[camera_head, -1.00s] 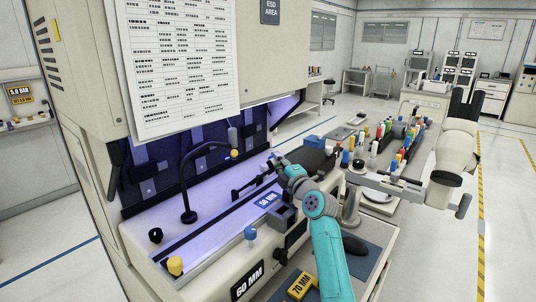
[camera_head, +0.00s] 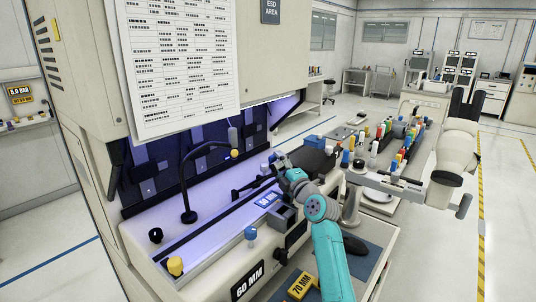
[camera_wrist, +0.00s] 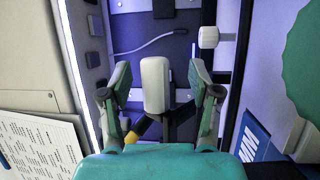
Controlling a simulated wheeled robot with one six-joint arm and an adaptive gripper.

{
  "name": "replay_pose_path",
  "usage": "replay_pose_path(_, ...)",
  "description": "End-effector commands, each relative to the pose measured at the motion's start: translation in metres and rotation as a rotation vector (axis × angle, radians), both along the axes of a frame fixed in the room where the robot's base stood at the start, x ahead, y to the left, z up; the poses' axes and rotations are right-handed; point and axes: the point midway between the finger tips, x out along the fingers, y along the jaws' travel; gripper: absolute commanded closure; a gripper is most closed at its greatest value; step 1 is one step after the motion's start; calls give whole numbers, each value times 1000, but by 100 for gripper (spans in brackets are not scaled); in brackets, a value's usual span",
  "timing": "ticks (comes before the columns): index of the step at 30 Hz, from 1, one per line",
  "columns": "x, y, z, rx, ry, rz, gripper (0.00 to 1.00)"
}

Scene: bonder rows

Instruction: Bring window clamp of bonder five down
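In the wrist view, a white rounded handle (camera_wrist: 155,84) stands upright between the two fingers of my gripper (camera_wrist: 160,85). The fingers are spread, with a visible gap on each side of the handle. In the head view, my gripper (camera_head: 279,160) is at the right end of the bonder's lit work bay, partly hidden by my teal wrist. The window clamp itself cannot be made out clearly, and no bonder number is readable.
A black gooseneck (camera_head: 187,190) rises inside the bay. A yellow knob (camera_head: 175,265) and a blue knob (camera_head: 250,233) stand on the machine's front. A 60 MM sign (camera_head: 248,283) and 70 MM block (camera_head: 301,286) are near my arm. The floor at right is open.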

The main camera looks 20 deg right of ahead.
Motion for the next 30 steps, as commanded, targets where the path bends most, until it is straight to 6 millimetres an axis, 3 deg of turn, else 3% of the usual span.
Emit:
replay_pose_path(7, -5, -2, 1, 0, -4, -1, 38)
replay_pose_path(30, -66, -16, -8, 1, -1, -1, 38)
